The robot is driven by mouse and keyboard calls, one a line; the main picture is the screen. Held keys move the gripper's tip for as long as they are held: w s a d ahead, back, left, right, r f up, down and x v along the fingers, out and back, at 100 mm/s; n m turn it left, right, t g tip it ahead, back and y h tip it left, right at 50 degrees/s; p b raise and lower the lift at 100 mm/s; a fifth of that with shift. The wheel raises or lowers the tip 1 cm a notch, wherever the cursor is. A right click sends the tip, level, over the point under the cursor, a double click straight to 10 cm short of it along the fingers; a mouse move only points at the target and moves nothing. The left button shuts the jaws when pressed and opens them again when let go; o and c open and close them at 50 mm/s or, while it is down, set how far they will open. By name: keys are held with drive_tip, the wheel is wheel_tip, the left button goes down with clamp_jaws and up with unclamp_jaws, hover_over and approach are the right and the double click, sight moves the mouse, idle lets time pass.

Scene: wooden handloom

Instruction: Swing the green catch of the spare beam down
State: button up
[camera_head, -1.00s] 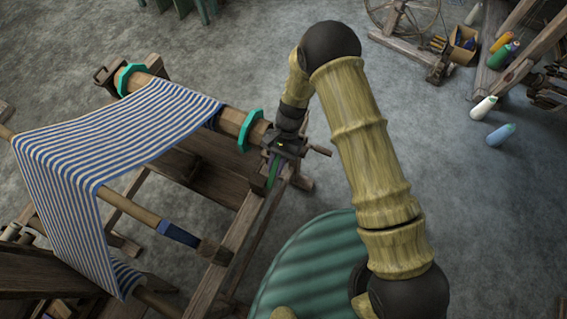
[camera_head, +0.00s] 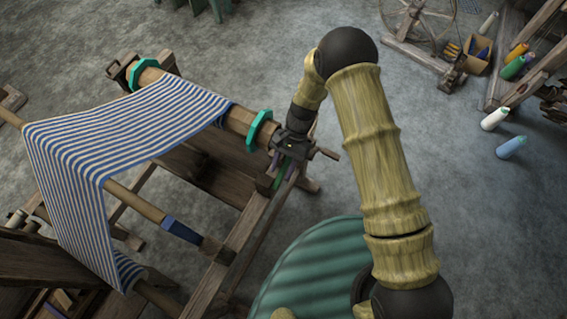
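A wooden beam (camera_head: 236,120) with two teal rings (camera_head: 259,130) carries blue-and-white striped cloth (camera_head: 140,125) along the back of the loom. A narrow green piece (camera_head: 281,178), probably the catch, shows just below my gripper at the beam's right end, with a purple strip beside it. My gripper (camera_head: 288,150) points down over this end, close to the green piece. My wrist and the dark gripper body hide the fingertips, so I cannot tell whether they are open or touch the green piece. A wooden handle (camera_head: 328,153) sticks out to the right of the gripper.
A lower bar with a blue sleeve (camera_head: 181,230) crosses the loom. The loom's side rail (camera_head: 240,236) runs below my gripper.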

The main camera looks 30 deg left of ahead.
drive_tip(key=shift+w+r, duration=0.1)
drive_tip(key=b+v, duration=0.4)
drive_tip(key=v, duration=1.3)
drive_tip(key=shift+r, duration=0.1)
drive_tip(key=w+d+r+t+y, duration=0.1)
drive_tip(key=w+d+r+t, duration=0.15)
drive_tip(key=d, duration=0.75)
drive_tip(key=w+d+r+t, duration=0.1)
drive_tip(key=d+r+t, duration=0.25)
drive_tip(key=d, duration=0.55)
drive_tip(key=s+d+r+t, duration=0.2)
drive_tip(key=s+d, duration=0.2)
drive_tip(key=d, duration=0.3)
drive_tip(key=s+d+r+t+h, duration=0.1)
drive_tip(key=s+d, duration=0.3)
drive_tip(key=d, duration=0.4)
drive_tip(key=shift+d+r+t, duration=0.25)
drive_tip(key=shift+r+t, duration=0.35)
drive_tip(key=shift+r, duration=0.2)
drive_tip(key=shift+s, duration=0.15)
